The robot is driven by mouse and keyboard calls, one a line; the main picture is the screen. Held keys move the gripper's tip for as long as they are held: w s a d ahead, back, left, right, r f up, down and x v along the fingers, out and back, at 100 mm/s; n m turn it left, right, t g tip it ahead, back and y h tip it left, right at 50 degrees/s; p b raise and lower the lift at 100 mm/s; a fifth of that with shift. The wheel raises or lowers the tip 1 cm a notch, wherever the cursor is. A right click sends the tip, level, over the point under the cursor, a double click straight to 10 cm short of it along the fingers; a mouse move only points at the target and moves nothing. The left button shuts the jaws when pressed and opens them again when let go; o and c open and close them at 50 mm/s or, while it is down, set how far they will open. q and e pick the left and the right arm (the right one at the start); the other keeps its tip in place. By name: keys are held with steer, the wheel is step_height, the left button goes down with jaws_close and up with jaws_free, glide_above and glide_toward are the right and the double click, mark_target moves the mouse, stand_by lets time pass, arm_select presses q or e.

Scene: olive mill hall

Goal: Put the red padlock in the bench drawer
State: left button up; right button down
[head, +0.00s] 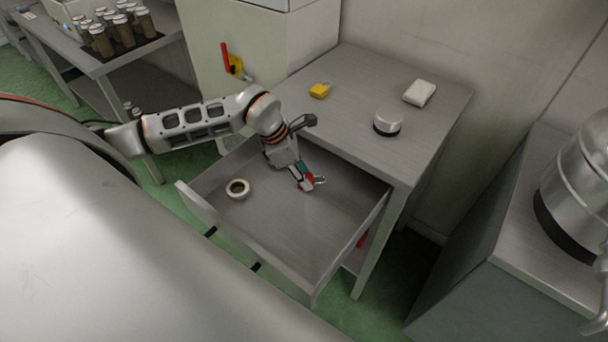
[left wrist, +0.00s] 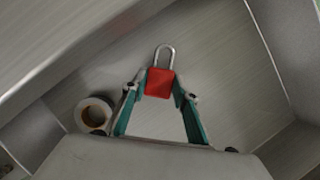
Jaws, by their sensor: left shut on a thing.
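The red padlock (left wrist: 159,83) with its silver shackle is between the fingers of my left gripper (left wrist: 158,92), which is shut on it. In the head view the padlock (head: 308,183) shows at the tips of my left gripper (head: 303,178), inside the outline of the open bench drawer (head: 292,258). I cannot tell whether the padlock touches the drawer floor. The drawer is pulled well out of the bench (head: 425,150). My right gripper is not in view.
A roll of tape (head: 237,189) lies in the drawer, left of the padlock. A yellow padlock (head: 319,91), a round metal tin (head: 387,122) and a white block (head: 419,93) are on the bench top. The drawer floor right of my gripper is clear.

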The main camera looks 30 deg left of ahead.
arm_select(q)
steer(key=shift+f, duration=0.2)
steer(key=o, duration=1.2)
steer(key=shift+c, duration=0.2)
steer(key=shift+r, duration=0.3)
steer(key=v, duration=1.1)
steer(key=shift+r, duration=0.35)
steer(key=shift+s+a, duration=0.1)
steer(key=shift+s, duration=0.1)
